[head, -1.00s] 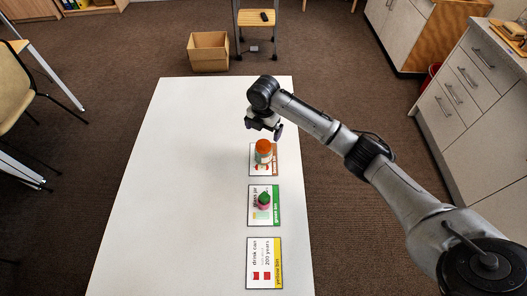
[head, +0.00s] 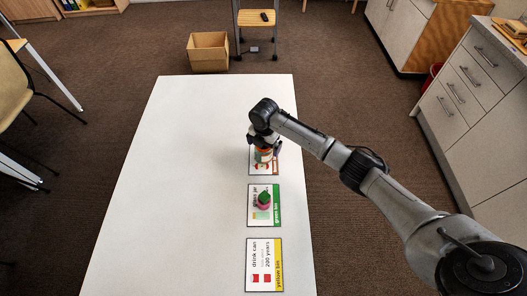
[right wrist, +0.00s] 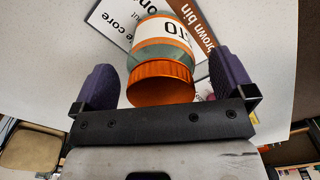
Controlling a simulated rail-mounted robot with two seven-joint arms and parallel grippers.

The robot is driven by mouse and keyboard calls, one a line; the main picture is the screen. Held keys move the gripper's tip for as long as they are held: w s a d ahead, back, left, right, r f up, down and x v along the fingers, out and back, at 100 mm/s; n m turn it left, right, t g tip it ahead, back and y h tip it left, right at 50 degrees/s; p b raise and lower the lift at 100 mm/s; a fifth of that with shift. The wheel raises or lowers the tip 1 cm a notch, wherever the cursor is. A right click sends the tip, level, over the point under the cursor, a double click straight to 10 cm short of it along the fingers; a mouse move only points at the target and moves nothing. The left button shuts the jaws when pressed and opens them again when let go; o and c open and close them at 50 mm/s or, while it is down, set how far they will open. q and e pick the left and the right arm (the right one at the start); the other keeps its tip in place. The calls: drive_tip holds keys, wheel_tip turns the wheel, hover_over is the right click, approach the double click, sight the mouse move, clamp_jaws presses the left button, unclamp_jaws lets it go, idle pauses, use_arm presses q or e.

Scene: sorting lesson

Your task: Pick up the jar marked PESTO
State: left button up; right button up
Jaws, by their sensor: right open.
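The jar (head: 262,155) has an orange lid and stands on the brown-bin card, partly hidden by my right gripper in the head view. In the right wrist view the jar (right wrist: 164,82) shows a white label with the letters TO; the rest of the word is out of sight. My right gripper (head: 264,146) is over the jar. In the right wrist view my right gripper (right wrist: 165,85) is open, its two purple fingers on either side of the jar with gaps. My left gripper is not in view.
The brown-bin card (head: 273,160) lies on the white table (head: 185,180). A pink and green item (head: 265,202) sits on the green-bin card (head: 263,219) nearer me. The yellow-bin card (head: 264,256) is bare. The left of the table is clear. A cardboard box (head: 208,52) stands beyond.

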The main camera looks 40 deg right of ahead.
wheel_tip(320, 180, down, 2)
drive_tip(key=shift+f, duration=0.1)
drive_tip(key=shift+c, duration=0.2)
drive_tip(key=c, duration=1)
drive_tip(key=shift+c, duration=0.2)
